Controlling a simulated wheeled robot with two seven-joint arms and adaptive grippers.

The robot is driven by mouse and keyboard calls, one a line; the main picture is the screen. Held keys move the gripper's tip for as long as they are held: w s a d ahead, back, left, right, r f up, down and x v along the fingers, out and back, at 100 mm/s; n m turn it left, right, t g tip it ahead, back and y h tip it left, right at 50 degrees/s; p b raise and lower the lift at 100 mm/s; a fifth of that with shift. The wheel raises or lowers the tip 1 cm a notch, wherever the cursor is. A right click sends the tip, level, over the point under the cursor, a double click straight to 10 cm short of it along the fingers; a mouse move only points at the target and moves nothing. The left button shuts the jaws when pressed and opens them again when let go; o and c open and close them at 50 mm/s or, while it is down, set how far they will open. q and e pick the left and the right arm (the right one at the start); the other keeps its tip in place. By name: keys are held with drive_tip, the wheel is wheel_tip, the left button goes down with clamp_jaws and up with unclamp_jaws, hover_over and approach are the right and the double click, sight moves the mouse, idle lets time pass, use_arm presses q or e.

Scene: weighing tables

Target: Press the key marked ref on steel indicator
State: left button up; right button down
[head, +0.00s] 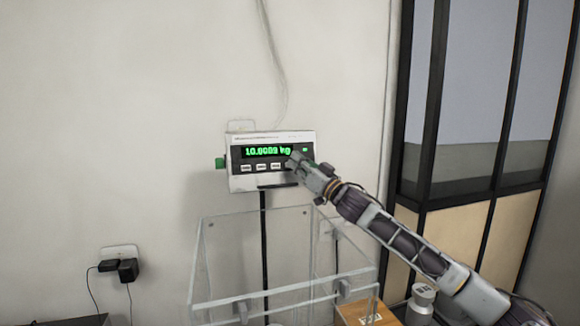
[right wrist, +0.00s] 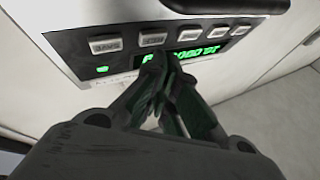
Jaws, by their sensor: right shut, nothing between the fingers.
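The steel indicator (head: 236,183) is mounted on a post against the wall, with a lit green display (head: 262,151) reading about 10.0009 kg. A row of light keys (head: 261,167) runs under the display; their labels are too small to read. In the right wrist view the indicator's panel (right wrist: 75,50) appears upside down, with several keys (right wrist: 153,39) in a row. My right gripper (head: 293,161) is shut and empty at the right part of the panel, hiding part of it. Its fingertips (right wrist: 160,62) overlap the display's edge near the keys; I cannot tell whether they touch. My left gripper is out of view.
A clear open-topped box (head: 230,302) stands below the indicator. A metal weight (head: 421,300) stands at the lower right, near my right arm. A wall socket with black plugs (head: 128,270) is at the left. A dark-framed glazed partition (head: 430,120) is at the right.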

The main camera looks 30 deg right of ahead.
drive_tip(key=shift+w+d+f+p, duration=0.2)
drive_tip(key=shift+w+p, duration=0.55)
drive_tip(key=shift+p, duration=0.05)
idle(1.9)
drive_tip(key=shift+s, duration=0.2)
drive_tip(key=shift+s+a+b, duration=0.1)
drive_tip(key=shift+s+b, duration=0.15)
drive_tip(key=shift+b, duration=0.05)
drive_tip(key=shift+s+a+r, duration=0.1)
drive_tip(key=shift+s+r, duration=0.1)
drive_tip(key=shift+s, duration=0.1)
drive_tip(key=shift+s, duration=0.1)
idle(0.4)
drive_tip(key=s+b, duration=0.1)
drive_tip(key=s+r+b, duration=0.1)
drive_tip(key=s, duration=0.1)
drive_tip(key=s+a+b, duration=0.1)
drive_tip(key=shift+s+r, duration=0.15)
drive_tip(key=shift+s, duration=0.1)
idle(0.4)
idle(0.5)
